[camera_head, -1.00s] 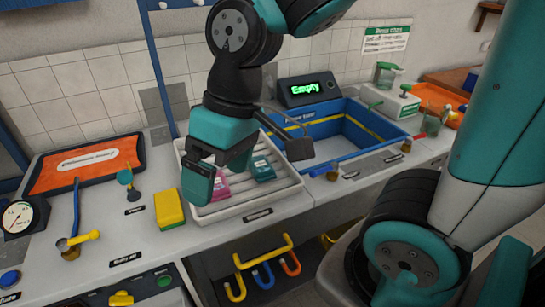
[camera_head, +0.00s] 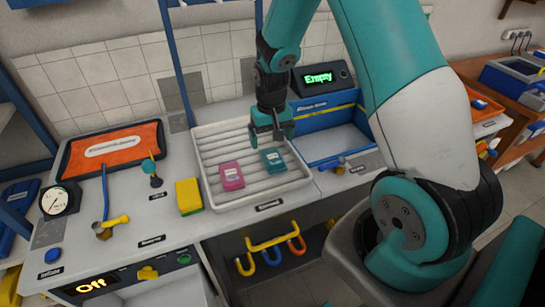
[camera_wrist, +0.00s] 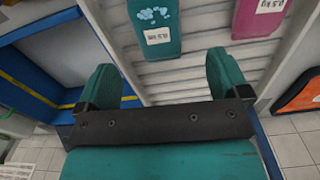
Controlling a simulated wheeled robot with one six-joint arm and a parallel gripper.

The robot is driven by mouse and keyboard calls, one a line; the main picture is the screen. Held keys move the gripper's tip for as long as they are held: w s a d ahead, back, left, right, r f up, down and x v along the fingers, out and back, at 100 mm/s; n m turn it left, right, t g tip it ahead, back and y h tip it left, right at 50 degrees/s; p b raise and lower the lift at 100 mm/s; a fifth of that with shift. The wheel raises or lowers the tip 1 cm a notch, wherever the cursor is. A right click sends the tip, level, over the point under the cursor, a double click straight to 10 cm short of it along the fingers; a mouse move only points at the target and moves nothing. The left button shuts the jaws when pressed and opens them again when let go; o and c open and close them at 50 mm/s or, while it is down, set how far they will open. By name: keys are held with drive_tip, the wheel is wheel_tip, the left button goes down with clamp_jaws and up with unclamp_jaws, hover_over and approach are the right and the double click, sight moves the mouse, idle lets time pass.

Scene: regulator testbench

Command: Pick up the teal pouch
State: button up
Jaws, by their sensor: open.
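The teal pouch (camera_head: 272,160) lies on the white ribbed tray (camera_head: 210,146), right of the pink pouch (camera_head: 231,176). My gripper (camera_head: 270,140) is over the tray, just behind and above the teal pouch. In the wrist view, the teal pouch (camera_wrist: 155,28) shows at the top, with a light print and a white label. It lies beyond the gap between my two teal fingers. My gripper (camera_wrist: 165,80) is open, with nothing between its fingers. The pink pouch (camera_wrist: 258,18) is at the upper right of the wrist view.
A yellow sponge-like block (camera_head: 188,195) stands left of the tray. A blue basin (camera_head: 330,143) is to the right, under a display reading "Empty" (camera_head: 318,77). An orange mat (camera_head: 110,150) and a gauge (camera_head: 55,202) are at the left. Coloured hooks (camera_head: 270,252) hang below the counter.

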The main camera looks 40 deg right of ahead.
sight(273, 156)
drive_tip(key=shift+s+d+f+p, duration=0.1)
drive_tip(key=shift+f+p, duration=0.45)
drive_tip(key=shift+f, duration=1.4)
drive_tip(key=shift+d+f+p, duration=0.1)
drive_tip(key=shift+f+p, duration=0.45)
drive_tip(key=shift+f, duration=1.35)
drive_tip(key=c, duration=1.3)
drive_tip(key=shift+r, duration=0.1)
